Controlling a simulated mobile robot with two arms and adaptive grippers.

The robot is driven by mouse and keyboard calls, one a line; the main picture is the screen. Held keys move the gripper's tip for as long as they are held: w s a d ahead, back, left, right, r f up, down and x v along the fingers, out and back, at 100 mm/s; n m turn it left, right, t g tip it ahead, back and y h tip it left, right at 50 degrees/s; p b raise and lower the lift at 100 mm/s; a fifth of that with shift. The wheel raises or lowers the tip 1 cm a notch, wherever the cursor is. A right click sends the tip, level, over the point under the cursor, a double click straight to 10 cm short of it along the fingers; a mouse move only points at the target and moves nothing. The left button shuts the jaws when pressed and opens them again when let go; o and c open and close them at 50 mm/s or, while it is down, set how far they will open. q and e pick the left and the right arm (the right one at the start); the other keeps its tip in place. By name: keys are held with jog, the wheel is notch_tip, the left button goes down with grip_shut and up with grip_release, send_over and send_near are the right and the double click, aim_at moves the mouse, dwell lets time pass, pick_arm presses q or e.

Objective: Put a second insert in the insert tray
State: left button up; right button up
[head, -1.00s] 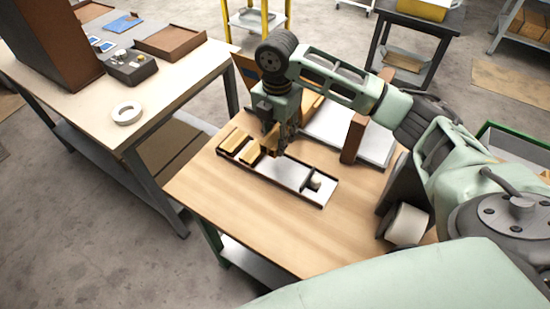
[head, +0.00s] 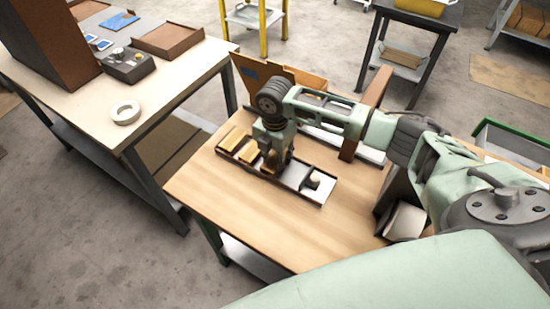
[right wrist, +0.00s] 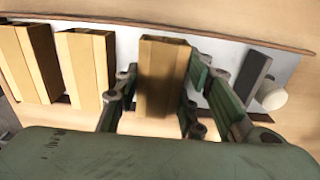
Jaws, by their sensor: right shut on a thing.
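The insert tray (head: 318,193) is a long, dark-rimmed tray with a white floor on the wooden table. Two yellow-brown inserts stand side by side at its left end, an outer insert (head: 232,139) and an inner insert (head: 246,152); they also show in the right wrist view, outer (right wrist: 38,62) and inner (right wrist: 86,70). My right gripper (head: 271,168) is over the tray, just right of them. In the right wrist view it is shut on a third, similar insert (right wrist: 162,75), apart from the inner one. Whether the held insert touches the tray floor is hidden. My left gripper is not in view.
A dark divider (right wrist: 253,78) and a white round piece (right wrist: 271,96) are at the tray's right end. A brown upright block (head: 373,95) and a tan board (head: 290,87) stand behind the arm. The table front (head: 250,225) is clear.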

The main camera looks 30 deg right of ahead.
aim_at(275, 159)
jog(key=shift+f, duration=0.1)
jog(key=o, duration=0.9)
notch_tip(275, 159, up, 12)
jog(key=shift+r+b, duration=0.15)
jog(key=shift+b, duration=0.45)
